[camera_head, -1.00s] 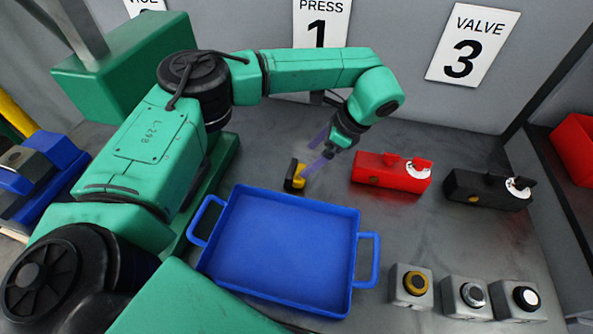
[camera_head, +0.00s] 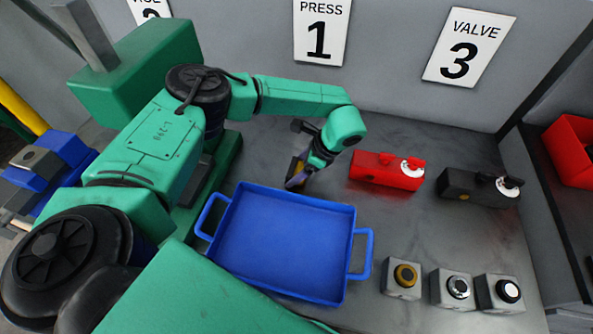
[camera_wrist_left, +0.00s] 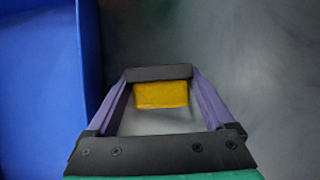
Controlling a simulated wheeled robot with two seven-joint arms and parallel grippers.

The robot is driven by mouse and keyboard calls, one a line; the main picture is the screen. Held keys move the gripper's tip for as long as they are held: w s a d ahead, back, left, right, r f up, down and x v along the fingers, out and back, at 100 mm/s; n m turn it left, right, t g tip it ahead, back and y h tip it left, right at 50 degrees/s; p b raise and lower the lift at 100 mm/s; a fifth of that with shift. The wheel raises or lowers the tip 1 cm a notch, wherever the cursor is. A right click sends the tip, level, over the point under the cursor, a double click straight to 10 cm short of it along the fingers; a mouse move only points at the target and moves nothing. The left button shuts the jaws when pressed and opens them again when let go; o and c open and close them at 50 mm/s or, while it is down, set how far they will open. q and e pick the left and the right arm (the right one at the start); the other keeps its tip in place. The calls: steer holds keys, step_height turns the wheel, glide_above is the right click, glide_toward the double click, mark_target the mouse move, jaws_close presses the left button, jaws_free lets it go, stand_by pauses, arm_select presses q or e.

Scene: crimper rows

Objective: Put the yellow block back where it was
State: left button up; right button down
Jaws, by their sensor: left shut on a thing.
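The yellow block (camera_head: 300,169), which has a dark part, stands on the grey bench just behind the blue tray (camera_head: 352,240). My left gripper (camera_head: 297,182) has its purple fingers down at the block, and they partly hide it in the head view. In the left wrist view, the yellow block (camera_wrist_left: 162,94) shows between the two fingers, with a black bar across the fingertips (camera_wrist_left: 161,74). The left gripper is shut on the block. I cannot tell if the block is clear of the bench. My right gripper is not in view.
A red valve box (camera_head: 386,170) and a black one (camera_head: 480,188) stand right of the gripper. Several grey button boxes (camera_head: 452,288) sit at the front right. The empty blue tray lies close in front of the gripper. A red bin (camera_head: 571,152) is at far right.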

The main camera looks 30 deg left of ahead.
arm_select(q)
steer(key=shift+r, duration=0.1)
step_height(320, 180, up, 12)
steer(key=b, duration=0.4)
steer(key=shift+r, duration=0.2)
step_height(320, 180, up, 7)
glide_above(297, 168)
steer(key=shift+s+r+p, duration=0.1)
steer(key=shift+r+p, duration=0.15)
steer(key=shift+p, duration=0.15)
